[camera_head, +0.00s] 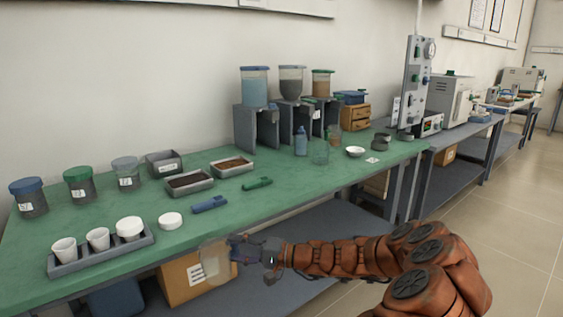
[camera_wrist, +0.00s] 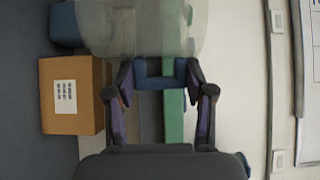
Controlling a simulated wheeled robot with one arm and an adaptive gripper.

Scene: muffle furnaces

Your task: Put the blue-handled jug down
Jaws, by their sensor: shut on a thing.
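The jug (camera_head: 212,259) is clear, with a blue handle. It hangs in the air in front of the green bench's front edge, and the cardboard box below shows behind it. My gripper (camera_head: 243,249) is shut on the blue handle. In the wrist view the jug's clear body (camera_wrist: 140,25) lies beyond the fingers, and its blue handle (camera_wrist: 152,80) sits between the fingertips of my gripper (camera_wrist: 160,70). The jug looks empty, though its inside is blurred.
The green bench top (camera_head: 330,183) has a clear strip at its front right. A blue scoop (camera_head: 209,205), a green scoop (camera_head: 257,184), a white lid (camera_head: 170,220) and a cup tray (camera_head: 102,254) lie near the front. A glass beaker (camera_head: 320,155) stands farther back.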

